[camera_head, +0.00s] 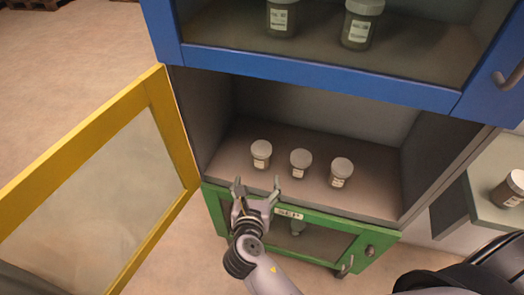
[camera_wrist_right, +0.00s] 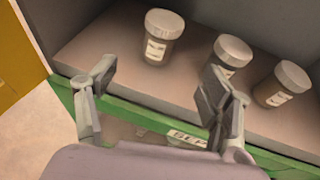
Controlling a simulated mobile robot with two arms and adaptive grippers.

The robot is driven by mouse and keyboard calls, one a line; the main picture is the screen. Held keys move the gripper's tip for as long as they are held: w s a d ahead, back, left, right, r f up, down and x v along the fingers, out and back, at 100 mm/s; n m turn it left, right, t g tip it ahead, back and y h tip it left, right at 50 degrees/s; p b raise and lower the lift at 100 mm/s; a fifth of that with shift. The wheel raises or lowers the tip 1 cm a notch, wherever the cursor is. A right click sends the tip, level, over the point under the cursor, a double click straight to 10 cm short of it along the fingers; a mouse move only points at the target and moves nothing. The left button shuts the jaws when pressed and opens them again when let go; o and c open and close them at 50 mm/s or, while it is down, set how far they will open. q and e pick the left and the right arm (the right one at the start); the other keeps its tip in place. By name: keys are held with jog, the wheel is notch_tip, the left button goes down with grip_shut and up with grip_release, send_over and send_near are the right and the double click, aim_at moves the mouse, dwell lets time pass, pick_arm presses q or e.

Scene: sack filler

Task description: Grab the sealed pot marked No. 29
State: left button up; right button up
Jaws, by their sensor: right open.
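Three lidded pots with white labels stand upright in a row on the shelf (camera_head: 240,140) of the open middle compartment: a left pot (camera_head: 261,154), a middle pot (camera_head: 300,163) and a right pot (camera_head: 341,172). Their label numbers are too small to read, so I cannot tell which is No. 29. My right gripper (camera_head: 257,188) is open and empty in front of the shelf edge, nearest the left pot. In the right wrist view, the left pot (camera_wrist_right: 163,40) shows beyond the gap between the fingers (camera_wrist_right: 160,75). The right finger partly covers the middle pot (camera_wrist_right: 230,52). My left gripper is out of view.
A yellow glazed door (camera_head: 90,120) hangs open at the left. A blue-framed compartment (camera_head: 320,75) above holds more pots. A green-framed compartment (camera_head: 310,222) marked "SEP" lies below. Another pot (camera_head: 510,188) stands on a pale surface at the right.

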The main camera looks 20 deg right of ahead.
aim_at(260, 161)
jog(key=x, duration=0.9)
jog(key=shift+w, duration=0.1)
jog(key=shift+r+x, duration=0.15)
jog(key=shift+x, duration=1.2)
jog(key=shift+r+x, duration=0.15)
jog(key=shift+x, duration=1.25)
jog(key=shift+d, duration=0.1)
jog(key=c, duration=1.3)
